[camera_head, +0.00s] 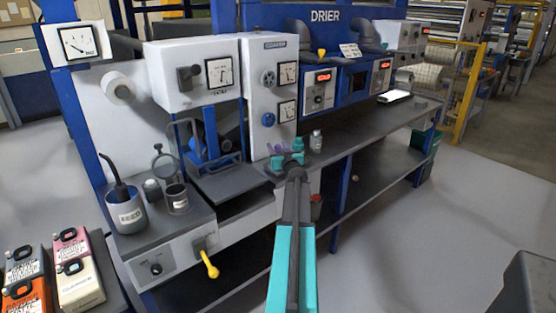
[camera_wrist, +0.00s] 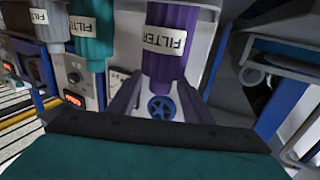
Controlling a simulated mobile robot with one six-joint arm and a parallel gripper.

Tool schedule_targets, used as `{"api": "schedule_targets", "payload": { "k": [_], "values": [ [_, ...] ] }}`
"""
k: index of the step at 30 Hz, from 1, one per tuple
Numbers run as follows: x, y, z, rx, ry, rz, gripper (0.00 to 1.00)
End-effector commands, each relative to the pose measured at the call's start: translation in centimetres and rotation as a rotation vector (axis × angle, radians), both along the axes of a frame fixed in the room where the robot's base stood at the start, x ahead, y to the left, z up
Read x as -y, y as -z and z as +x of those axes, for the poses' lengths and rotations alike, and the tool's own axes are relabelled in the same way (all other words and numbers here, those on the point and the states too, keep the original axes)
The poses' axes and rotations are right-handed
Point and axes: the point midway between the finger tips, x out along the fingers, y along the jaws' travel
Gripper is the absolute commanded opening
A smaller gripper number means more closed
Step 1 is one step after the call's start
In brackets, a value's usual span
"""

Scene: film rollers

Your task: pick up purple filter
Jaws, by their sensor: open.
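The purple filter (camera_wrist: 170,45), with a white FILTER label, is in the middle of the wrist view. In the head view the purple filter (camera_head: 279,149) is a small shape on the bench, partly hidden by my gripper. My gripper (camera_wrist: 163,95) is open, with one finger on each side of the filter's near end. I cannot tell whether either finger touches it. In the head view my gripper (camera_head: 288,160) is at the bench's front edge.
A teal filter (camera_wrist: 92,35) stands close beside the purple one, with a grey filter (camera_wrist: 48,22) beyond it. The grey one is also in the head view (camera_head: 316,141). A white gauge cabinet (camera_head: 268,95) rises behind. The bench to the right (camera_head: 365,125) is mostly clear.

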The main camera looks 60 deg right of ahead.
Motion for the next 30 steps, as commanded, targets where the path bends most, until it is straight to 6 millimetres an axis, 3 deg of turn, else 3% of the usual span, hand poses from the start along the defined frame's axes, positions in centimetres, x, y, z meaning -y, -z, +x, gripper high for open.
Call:
{"api": "schedule_targets", "payload": {
  "k": [11, 12, 20, 30],
  "values": [
    [-0.01, 0.01, -0.03, 0.000, 0.000, 0.000, 0.45],
    [-0.01, 0.01, -0.03, 0.000, 0.000, 0.000, 0.43],
    [0.00, 0.00, -0.04, 0.000, 0.000, 0.000, 0.00],
    [-0.01, -0.07, -0.06, 0.000, 0.000, 0.000, 0.00]
  ]
}}
